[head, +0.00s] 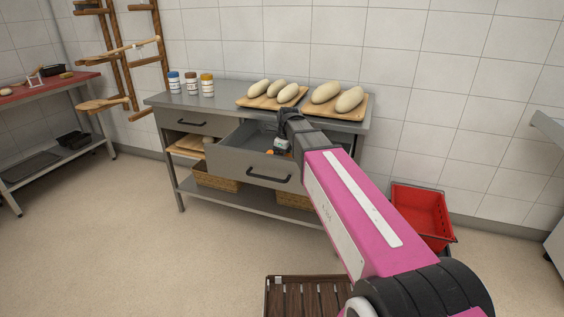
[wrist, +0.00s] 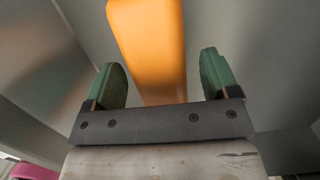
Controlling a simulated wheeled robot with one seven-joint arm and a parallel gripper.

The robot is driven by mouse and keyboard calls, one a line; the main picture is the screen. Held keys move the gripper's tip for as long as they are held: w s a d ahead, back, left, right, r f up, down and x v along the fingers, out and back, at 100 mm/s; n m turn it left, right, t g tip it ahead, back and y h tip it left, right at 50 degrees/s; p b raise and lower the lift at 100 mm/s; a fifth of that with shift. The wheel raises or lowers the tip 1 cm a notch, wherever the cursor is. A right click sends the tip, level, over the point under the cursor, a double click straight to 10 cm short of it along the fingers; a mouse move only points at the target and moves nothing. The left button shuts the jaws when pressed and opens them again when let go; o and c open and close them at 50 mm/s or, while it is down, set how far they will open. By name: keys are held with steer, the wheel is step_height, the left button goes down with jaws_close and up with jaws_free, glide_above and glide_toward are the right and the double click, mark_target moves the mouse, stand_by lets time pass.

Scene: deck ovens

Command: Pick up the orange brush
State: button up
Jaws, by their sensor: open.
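The orange brush (wrist: 150,45) fills the middle of the wrist view, its long orange part running between and beyond my fingers. My gripper (wrist: 163,78) is open, with one green fingertip on each side of the brush; I cannot tell whether either finger touches it. In the head view, my gripper (head: 280,148) reaches down into the open drawer (head: 262,174) of the metal table. A small bit of orange shows there beside the gripper; most of the brush is hidden by the drawer front and my arm.
The metal table (head: 222,106) holds several jars and two wooden boards with pale dough loaves close behind my arm. The drawer walls surround my gripper. A red crate (head: 418,213) stands on the floor at right, and a slatted brown crate (head: 308,296) lies in front.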

steer(key=c, duration=1.1)
steer(key=shift+o, duration=0.2)
step_height(320, 180, up, 10)
steer(key=shift+o, duration=0.7)
